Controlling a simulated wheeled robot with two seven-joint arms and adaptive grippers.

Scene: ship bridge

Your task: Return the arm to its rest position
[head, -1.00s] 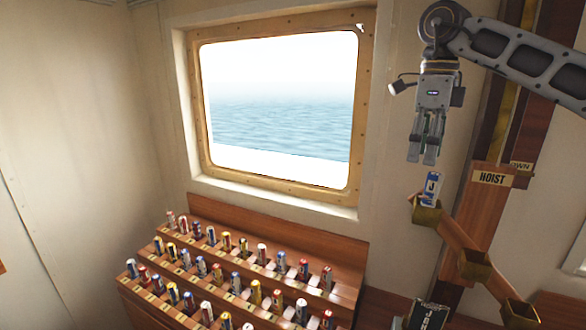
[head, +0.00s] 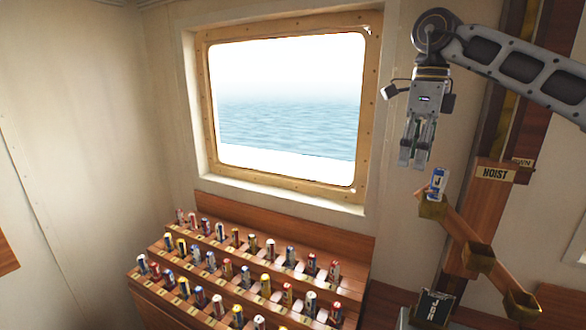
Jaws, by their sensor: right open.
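My right arm comes in from the upper right, and its gripper (head: 414,157) hangs fingers down in front of the wall. It is open and empty, above and a little left of a blue-and-white rolled flag (head: 438,184) marked "J". That flag stands in the top brass cup (head: 433,208) of the slanting wooden hoist rail. The gripper looks apart from the flag. My left gripper is not in view.
Two more brass cups, the middle one (head: 479,257) and the lower one (head: 520,304), look empty. A "HOIST" sign (head: 495,173) is on the post. A stepped wooden rack (head: 290,229) holds many rolled flags below the window (head: 285,110). A dark card (head: 433,307) stands lower right.

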